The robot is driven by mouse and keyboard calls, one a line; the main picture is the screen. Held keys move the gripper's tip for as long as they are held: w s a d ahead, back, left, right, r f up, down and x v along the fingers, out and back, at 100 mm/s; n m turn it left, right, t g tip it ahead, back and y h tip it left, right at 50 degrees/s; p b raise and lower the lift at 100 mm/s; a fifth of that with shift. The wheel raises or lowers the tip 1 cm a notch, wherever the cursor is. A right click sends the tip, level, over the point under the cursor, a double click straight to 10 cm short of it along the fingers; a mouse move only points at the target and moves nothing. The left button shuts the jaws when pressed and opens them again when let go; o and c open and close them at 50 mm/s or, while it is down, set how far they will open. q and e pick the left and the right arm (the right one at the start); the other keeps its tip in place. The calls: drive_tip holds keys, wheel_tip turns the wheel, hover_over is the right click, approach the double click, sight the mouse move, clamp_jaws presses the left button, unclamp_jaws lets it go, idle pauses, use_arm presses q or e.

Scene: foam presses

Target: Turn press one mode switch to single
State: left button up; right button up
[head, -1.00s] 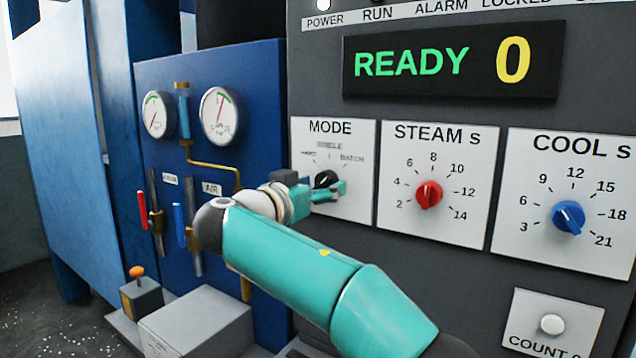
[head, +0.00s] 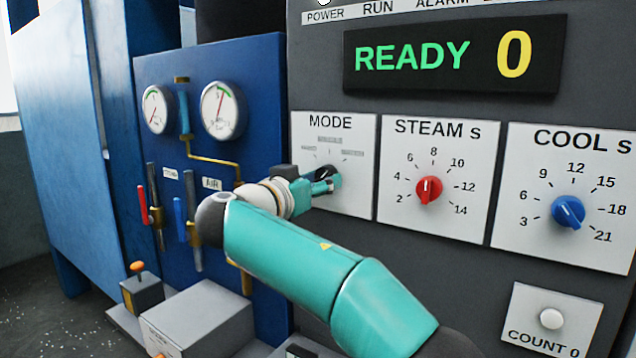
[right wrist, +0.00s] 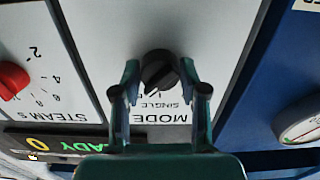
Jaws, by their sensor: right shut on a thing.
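The mode switch is a dark round knob (right wrist: 158,70) on the white MODE plate (head: 360,190), below the display. In the head view its labels are blurred; in the right wrist view, upside down, SINGLE can be read beside the knob. My right gripper (head: 328,182) is at the knob, partly covering it. In the right wrist view my right gripper (right wrist: 159,76) has one finger on each side of the knob and is shut on it. The knob's exact pointer direction is hard to tell. My left gripper is not in view.
The display (head: 450,58) reads READY 0. To the right are the red STEAM knob (head: 428,189) and blue COOL knob (head: 568,212). To the left, a blue panel (head: 265,110) carries gauges and red and blue valve levers. A grey box (head: 200,322) stands below.

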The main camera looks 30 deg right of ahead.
drive_tip(key=shift+s+r+n+p, duration=0.1)
drive_tip(key=shift+n+p, duration=0.2)
drive_tip(key=shift+n, duration=1.8)
drive_tip(key=shift+r+n+p, duration=0.1)
drive_tip(key=shift+n+p, duration=0.2)
drive_tip(key=shift+n, duration=1.8)
drive_tip(key=o, duration=1.2)
drive_tip(key=shift+f, duration=0.1)
drive_tip(key=shift+c, duration=0.2)
drive_tip(key=shift+a, duration=0.1)
drive_tip(key=v, duration=1.1)
drive_tip(key=shift+a, duration=0.35)
